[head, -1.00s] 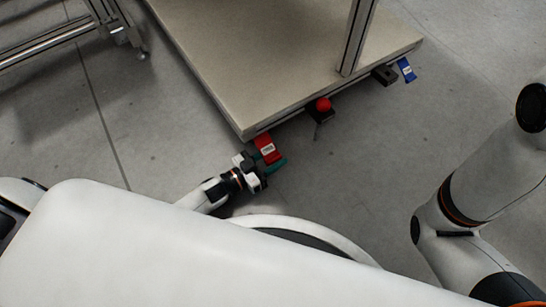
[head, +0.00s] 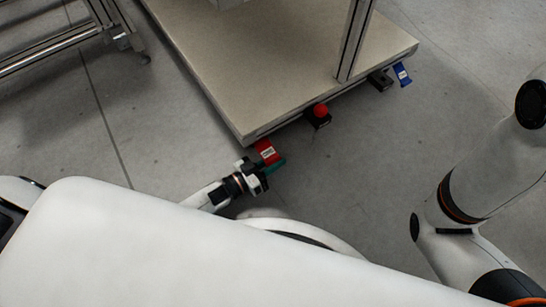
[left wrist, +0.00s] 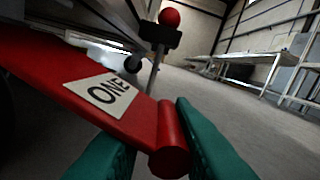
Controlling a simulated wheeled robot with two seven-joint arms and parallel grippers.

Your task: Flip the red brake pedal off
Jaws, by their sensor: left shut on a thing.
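The red brake pedal (head: 267,152) sticks out from the near corner of the cart's edge in the head view. In the left wrist view the pedal (left wrist: 60,80) fills the left side, with a white label reading "ONE". Its rounded end bar lies between the green fingertips. My left gripper (head: 268,170) is at the pedal's outer end in the head view; in the left wrist view the gripper (left wrist: 165,155) is shut on that bar. The inner finger faces are partly hidden. My right gripper is out of the frames; only my right arm shows.
The cart's beige platform (head: 285,60) has a red-topped button box (head: 317,115), a black block (head: 380,80) and a blue pedal (head: 402,73) along its edge. A metal frame (head: 60,45) stands at upper left.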

